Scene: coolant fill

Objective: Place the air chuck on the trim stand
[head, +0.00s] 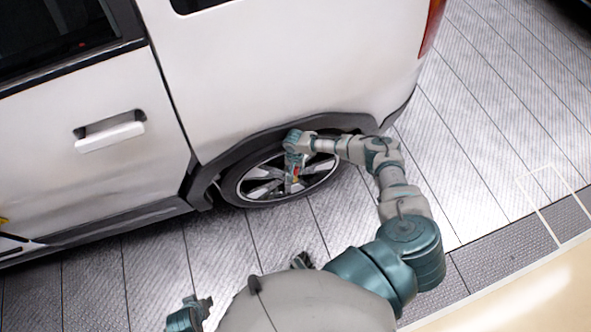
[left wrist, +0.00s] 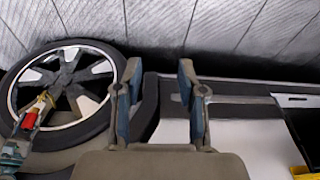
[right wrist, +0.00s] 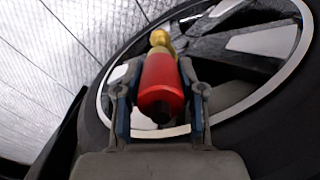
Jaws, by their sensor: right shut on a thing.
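The air chuck, a red body with a brass tip, is in my right gripper (right wrist: 160,85). The red body (right wrist: 161,88) shows between the fingers in the right wrist view, with the brass tip pointing away toward the wheel. In the head view my right gripper (head: 295,170) hangs in front of the car's wheel. The red air chuck also shows at the left of the left wrist view (left wrist: 30,119). My left gripper (left wrist: 160,75) is open and empty, its fingers apart in front of the car's side. I cannot make out the trim stand in any view.
A white car (head: 270,70) fills the upper left, with its wheel (head: 262,190) close to my right gripper. A yellow item (head: 4,220) shows at the left edge. The ribbed metal floor (head: 480,130) is clear at the right.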

